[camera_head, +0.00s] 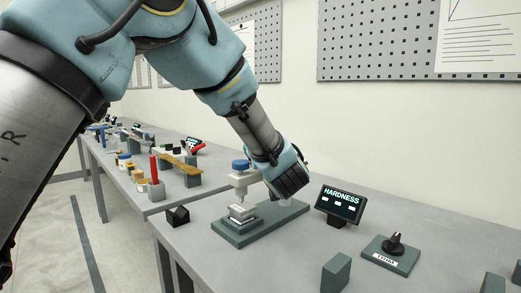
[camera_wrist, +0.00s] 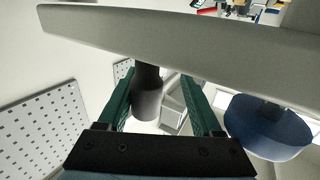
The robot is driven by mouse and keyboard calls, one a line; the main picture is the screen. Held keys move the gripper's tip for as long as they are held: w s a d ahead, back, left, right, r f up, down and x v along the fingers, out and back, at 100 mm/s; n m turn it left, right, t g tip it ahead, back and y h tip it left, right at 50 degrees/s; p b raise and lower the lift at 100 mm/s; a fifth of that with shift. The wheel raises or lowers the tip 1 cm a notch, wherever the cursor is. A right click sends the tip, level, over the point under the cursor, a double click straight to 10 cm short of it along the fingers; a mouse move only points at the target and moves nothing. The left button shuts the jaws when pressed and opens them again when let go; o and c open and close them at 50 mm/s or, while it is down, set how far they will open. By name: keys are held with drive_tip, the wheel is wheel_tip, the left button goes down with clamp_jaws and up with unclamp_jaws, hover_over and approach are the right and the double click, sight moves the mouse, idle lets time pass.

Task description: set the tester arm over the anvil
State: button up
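The hardness tester stands on a dark base plate (camera_head: 285,217), with the light stepped anvil (camera_head: 242,211) at its front. A blue knob (camera_head: 240,165) sits atop a pale head (camera_head: 240,181) above the anvil. My gripper (camera_head: 290,185) is beside the head, to its right, hiding the rear of the tester. In the wrist view the grey tester arm (camera_wrist: 190,38) spans the top, with the blue knob (camera_wrist: 268,128) at right. The green fingers of my gripper (camera_wrist: 162,82) are apart, with a dark cylinder (camera_wrist: 148,95) between them, close to the left finger and clear of the right one.
A HARDNESS display (camera_head: 340,203) and a dial on a labelled plate (camera_head: 391,254) stand right of the tester. A dark block (camera_head: 335,272) is near the front, and a small black block (camera_head: 178,216) is at left. Another cluttered bench (camera_head: 128,170) lies beyond.

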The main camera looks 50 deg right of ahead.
drive_tip(key=shift+s+d, duration=0.15)
drive_tip(key=shift+s+a, duration=0.2)
drive_tip(key=shift+s, duration=0.2)
drive_tip(key=b+v, duration=0.2)
drive_tip(key=v, duration=0.8)
drive_tip(key=shift+w, duration=0.1)
